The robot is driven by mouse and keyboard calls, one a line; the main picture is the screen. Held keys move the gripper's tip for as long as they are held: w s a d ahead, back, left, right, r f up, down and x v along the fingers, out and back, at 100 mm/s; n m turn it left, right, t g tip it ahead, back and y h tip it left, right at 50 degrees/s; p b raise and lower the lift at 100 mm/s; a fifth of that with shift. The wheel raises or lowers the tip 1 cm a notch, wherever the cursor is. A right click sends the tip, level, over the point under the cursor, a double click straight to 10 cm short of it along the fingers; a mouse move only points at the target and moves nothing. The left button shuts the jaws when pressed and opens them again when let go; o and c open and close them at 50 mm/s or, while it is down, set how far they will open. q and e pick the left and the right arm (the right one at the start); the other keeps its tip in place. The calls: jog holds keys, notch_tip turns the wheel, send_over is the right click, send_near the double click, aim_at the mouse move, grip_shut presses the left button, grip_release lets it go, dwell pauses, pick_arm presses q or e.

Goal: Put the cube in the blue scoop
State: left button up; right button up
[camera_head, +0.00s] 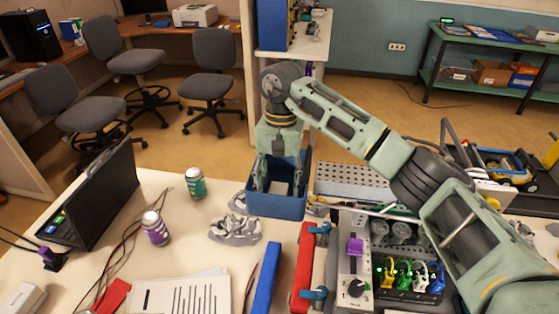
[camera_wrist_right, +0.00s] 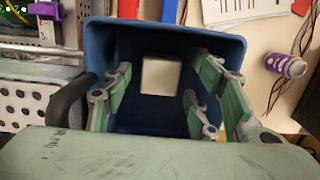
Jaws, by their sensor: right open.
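The blue scoop (camera_head: 277,207) stands on the bench in the head view, and looks like an open box with raised walls. It fills the middle of the right wrist view (camera_wrist_right: 192,36). A whitish cube (camera_wrist_right: 161,77) lies inside it, apart from the walls. My right gripper (camera_head: 279,188) points down into the scoop. In the right wrist view my right gripper's fingers (camera_wrist_right: 160,105) are spread, with the cube between and beyond them, not held. My left gripper is out of view.
A green can (camera_head: 195,183) and a purple-labelled can (camera_head: 155,228) stand left of the scoop. Grey parts (camera_head: 235,228) lie close beside it. A perforated metal plate (camera_head: 350,181) is at its right.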

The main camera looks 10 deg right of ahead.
aim_at(280, 183)
notch_tip(280, 183, up, 10)
jog(key=w+b, duration=0.1)
jog(key=shift+w+d+b, duration=0.15)
jog(key=shift+d+b, duration=0.1)
jog(key=shift+b, duration=0.15)
